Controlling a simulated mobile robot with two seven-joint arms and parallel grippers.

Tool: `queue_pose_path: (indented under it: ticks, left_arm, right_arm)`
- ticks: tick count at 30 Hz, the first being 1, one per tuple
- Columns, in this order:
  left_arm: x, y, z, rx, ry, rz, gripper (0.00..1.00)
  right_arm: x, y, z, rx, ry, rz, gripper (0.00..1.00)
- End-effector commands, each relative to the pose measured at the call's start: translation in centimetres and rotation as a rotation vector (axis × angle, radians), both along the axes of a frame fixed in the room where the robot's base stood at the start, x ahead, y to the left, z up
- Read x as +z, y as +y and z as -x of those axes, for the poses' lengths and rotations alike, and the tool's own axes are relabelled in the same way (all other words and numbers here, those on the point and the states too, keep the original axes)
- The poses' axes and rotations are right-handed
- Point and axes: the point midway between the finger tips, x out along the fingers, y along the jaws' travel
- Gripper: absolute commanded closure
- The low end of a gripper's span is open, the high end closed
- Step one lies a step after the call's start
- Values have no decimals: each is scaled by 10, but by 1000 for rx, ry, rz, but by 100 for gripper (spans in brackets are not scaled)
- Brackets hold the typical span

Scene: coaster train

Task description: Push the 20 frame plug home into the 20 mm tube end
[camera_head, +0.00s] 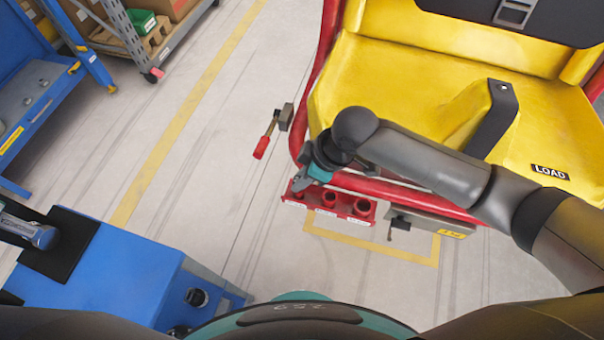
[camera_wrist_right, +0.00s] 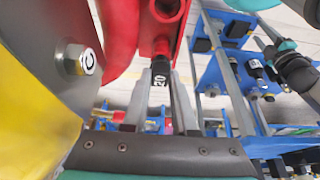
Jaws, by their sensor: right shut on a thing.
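My right gripper (camera_head: 301,182) is at the left end of the red tube block (camera_head: 345,212), below the yellow seat. In the right wrist view its two fingers (camera_wrist_right: 161,92) are shut on the black 20 frame plug (camera_wrist_right: 160,74), whose white "20" label shows between them. The plug's far end meets a small tube end (camera_wrist_right: 162,46) on the red block. How deep it sits cannot be told. The gripper hides this joint in the head view. A wider open tube end (camera_wrist_right: 167,8) lies beyond it. My left gripper is not in view.
The yellow seat (camera_head: 400,70) with its red frame stands close behind the gripper. A blue cart (camera_head: 110,270) stands at lower left. Open floor (camera_head: 215,150) lies between cart and seat.

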Motion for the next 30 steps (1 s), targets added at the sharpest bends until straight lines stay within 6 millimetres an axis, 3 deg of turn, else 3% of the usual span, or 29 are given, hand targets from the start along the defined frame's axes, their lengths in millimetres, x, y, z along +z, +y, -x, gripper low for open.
queue_pose_path:
  ticks: [15, 16, 25, 30]
  left_arm:
    - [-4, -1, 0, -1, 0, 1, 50]
    - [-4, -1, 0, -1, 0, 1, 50]
    - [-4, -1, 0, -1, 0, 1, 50]
    - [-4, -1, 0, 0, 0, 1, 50]
  right_arm:
    - [-11, 0, 0, 1, -1, -1, 100]
    - [-11, 0, 0, 1, -1, -1, 73]
    - [-10, 0, 0, 1, 0, 0, 39]
    - [-10, 0, 0, 0, -1, 0, 39]
